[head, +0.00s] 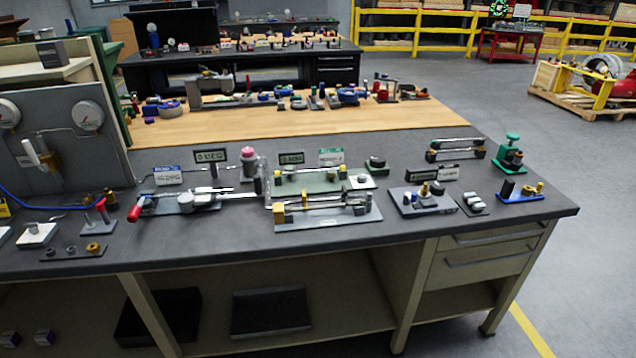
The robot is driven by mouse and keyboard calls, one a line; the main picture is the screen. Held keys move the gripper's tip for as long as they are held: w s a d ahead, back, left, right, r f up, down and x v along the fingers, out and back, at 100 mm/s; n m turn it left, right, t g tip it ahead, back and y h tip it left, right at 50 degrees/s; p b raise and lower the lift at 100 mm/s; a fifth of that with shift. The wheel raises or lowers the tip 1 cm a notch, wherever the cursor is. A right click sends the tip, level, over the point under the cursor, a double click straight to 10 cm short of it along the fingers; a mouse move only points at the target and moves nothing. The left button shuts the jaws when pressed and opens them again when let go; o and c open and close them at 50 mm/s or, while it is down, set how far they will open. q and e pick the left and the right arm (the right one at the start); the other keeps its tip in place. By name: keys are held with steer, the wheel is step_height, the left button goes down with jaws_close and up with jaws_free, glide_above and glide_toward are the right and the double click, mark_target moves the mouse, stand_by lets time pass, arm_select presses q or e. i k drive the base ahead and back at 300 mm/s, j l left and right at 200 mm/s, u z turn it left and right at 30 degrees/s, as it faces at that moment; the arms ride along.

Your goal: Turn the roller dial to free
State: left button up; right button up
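No part is clearly readable as the roller dial, and no "free" marking can be read at this size. Small fixtures that may carry it stand on the dark workbench (200,236). One is a grey plate with a brass-topped knob (424,189) and small dark cylinders at right of centre. Another is a long grey fixture with a round grey hub (194,201) and a red-handled lever (135,212) at left of centre. A third is a rod fixture with yellow end blocks (279,215) on a light plate. Neither of my grippers is in view.
A grey panel with gauges (88,116) stands at the left. Small sign plates (210,156) rise behind the fixtures. A green clamp-like device (511,152) and a blue-based fixture (520,196) sit near the right edge. The bench's front strip is mostly clear.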

mark_target(360, 178)
steer(key=u, duration=0.65)
steer(key=l+u, duration=0.75)
steer(key=l, duration=0.2)
steer(key=l+u, duration=0.35)
steer(key=l, duration=0.1)
